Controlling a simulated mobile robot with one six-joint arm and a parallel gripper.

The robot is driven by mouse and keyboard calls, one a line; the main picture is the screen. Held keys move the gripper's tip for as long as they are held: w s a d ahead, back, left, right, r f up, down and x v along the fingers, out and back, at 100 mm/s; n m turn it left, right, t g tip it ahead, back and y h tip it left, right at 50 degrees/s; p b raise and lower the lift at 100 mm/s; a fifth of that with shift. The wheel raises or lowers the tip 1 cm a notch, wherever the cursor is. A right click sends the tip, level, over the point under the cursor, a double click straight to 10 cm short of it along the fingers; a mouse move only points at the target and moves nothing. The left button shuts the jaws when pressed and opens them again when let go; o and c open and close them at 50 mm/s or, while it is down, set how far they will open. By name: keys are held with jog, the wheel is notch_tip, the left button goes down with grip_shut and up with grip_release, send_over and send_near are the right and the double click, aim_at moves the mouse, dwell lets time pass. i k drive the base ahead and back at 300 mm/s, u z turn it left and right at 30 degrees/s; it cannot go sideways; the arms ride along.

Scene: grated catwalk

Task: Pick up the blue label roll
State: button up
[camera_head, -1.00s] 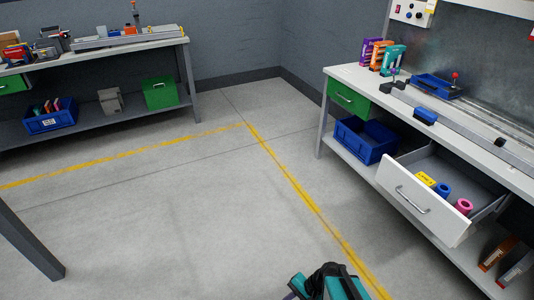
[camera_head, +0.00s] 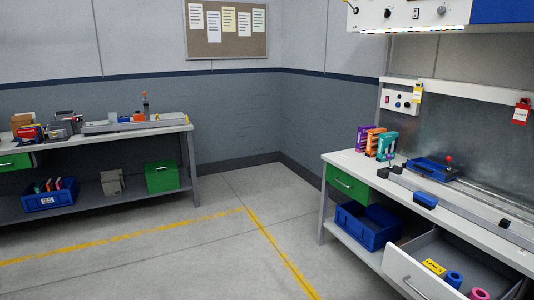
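The blue label roll (camera_head: 453,279) lies in the open white drawer (camera_head: 408,271) of the right workbench, at the lower right of the head view. It sits between a yellow labelled item (camera_head: 433,266) and a pink roll (camera_head: 480,294), which is cut by the bottom edge of the picture. My gripper is not in view.
The right workbench (camera_head: 345,158) carries a long rail, a blue tray (camera_head: 431,168) and upright coloured holders. A blue bin (camera_head: 366,226) stands on its lower shelf. Another workbench (camera_head: 80,136) stands at the left. The floor (camera_head: 170,258) between them is clear.

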aim_at(453, 281)
jog(key=z, duration=4.55)
jog(key=i, duration=0.1)
jog(key=u, duration=3.25)
